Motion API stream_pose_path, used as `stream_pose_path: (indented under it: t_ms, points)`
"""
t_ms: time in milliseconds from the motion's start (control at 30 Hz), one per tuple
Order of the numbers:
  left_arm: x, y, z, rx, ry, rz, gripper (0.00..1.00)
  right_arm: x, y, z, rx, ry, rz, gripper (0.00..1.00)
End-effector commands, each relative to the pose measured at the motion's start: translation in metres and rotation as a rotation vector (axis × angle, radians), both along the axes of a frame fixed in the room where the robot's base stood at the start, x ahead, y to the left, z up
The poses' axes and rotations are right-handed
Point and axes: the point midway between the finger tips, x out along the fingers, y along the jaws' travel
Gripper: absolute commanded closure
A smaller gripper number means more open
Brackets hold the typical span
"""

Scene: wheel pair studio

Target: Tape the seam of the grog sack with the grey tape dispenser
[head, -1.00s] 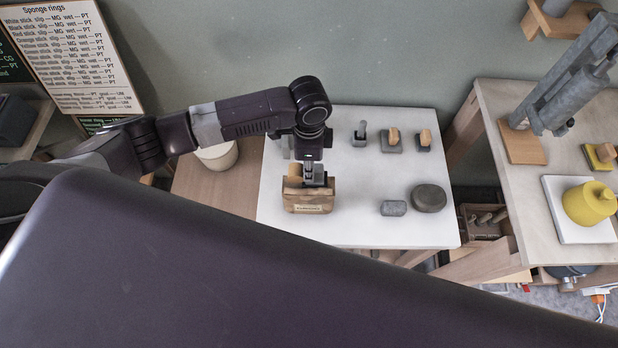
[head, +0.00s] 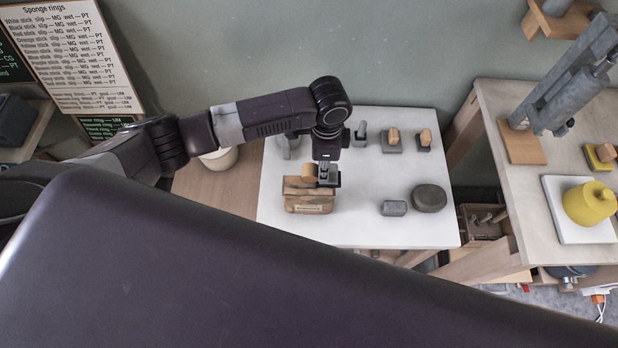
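The grog sack (head: 309,202), a tan block-like bag with a pale label on its front, stands upright near the front left of the white table. My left gripper (head: 327,167) points down at the sack's top right. It appears shut on the grey tape dispenser (head: 329,180), whose tan roll (head: 312,170) shows left of the fingers. The dispenser is at the sack's top edge; I cannot tell whether it touches. The seam is partly hidden, and no laid tape can be made out. My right gripper is not in view.
The white table (head: 350,225) also bears a grey block (head: 393,208), a dark round disc (head: 429,198), wooden-knobbed tools (head: 393,140) and a grey item (head: 288,148) behind the sack. A pale pot (head: 219,159) stands to the left. The table's middle is clear.

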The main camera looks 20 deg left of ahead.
Motion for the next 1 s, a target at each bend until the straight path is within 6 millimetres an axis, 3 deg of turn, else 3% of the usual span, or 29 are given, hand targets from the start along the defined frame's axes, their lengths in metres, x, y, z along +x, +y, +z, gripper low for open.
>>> stream_pose_path:
  t_ms: [700,1000]
  points:
    - [0.004,-0.02,-0.001,-0.001,0.003,0.0,1.0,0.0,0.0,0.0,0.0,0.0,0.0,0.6]
    - [0.004,-0.017,-0.001,0.0,0.002,0.001,1.0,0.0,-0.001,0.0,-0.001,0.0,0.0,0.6]
